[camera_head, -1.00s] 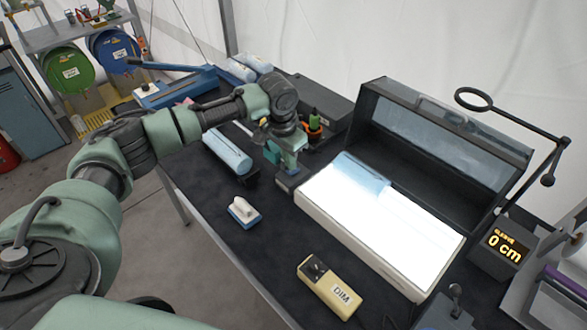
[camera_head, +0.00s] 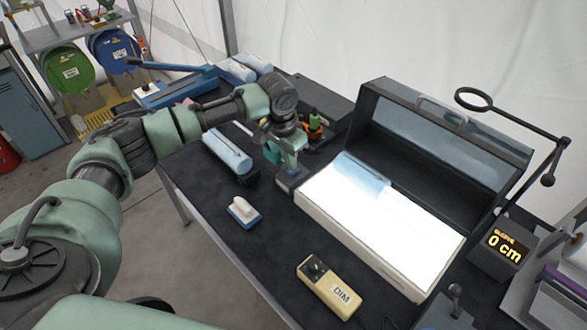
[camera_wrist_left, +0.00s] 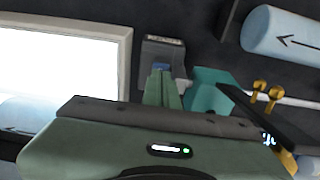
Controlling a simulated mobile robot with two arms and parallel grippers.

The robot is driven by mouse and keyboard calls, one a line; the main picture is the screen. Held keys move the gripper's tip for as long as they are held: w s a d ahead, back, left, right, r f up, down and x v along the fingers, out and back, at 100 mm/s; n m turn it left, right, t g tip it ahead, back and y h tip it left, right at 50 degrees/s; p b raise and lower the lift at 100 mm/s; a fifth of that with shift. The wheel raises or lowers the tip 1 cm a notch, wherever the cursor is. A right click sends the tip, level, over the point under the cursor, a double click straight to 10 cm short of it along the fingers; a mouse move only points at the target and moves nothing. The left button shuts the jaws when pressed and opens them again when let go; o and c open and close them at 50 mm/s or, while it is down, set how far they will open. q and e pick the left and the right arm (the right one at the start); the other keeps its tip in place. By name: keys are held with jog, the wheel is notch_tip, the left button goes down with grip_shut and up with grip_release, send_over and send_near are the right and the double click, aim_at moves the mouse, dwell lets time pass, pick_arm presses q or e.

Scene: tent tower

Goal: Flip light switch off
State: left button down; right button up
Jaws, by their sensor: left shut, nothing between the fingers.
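The light switch is a small dark grey box (camera_head: 287,184) on the table, at the left corner of the lit light panel (camera_head: 440,262). In the left wrist view the switch box (camera_wrist_left: 163,46) shows a blue part, partly behind my fingertips. My left gripper (camera_head: 291,167) points down over the switch. In the wrist view its closed green fingers (camera_wrist_left: 163,80) line up with the blue part. I cannot tell if they touch it. Nothing is held. The panel glows bright white. My right gripper is not in view.
A light blue roll (camera_head: 227,152) lies left of my gripper. A white-and-blue block (camera_head: 243,211) and a yellow DIM box (camera_head: 329,288) lie in front. A black open case (camera_head: 385,125) stands behind the panel.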

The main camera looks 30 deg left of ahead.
aim_at(290, 172)
pick_arm(q)
jog(key=shift+f, duration=0.95)
dwell(0.5)
jog(key=shift+r, duration=0.1)
notch_tip(290, 172, up, 7)
jog(key=p, duration=0.8)
dwell(0.4)
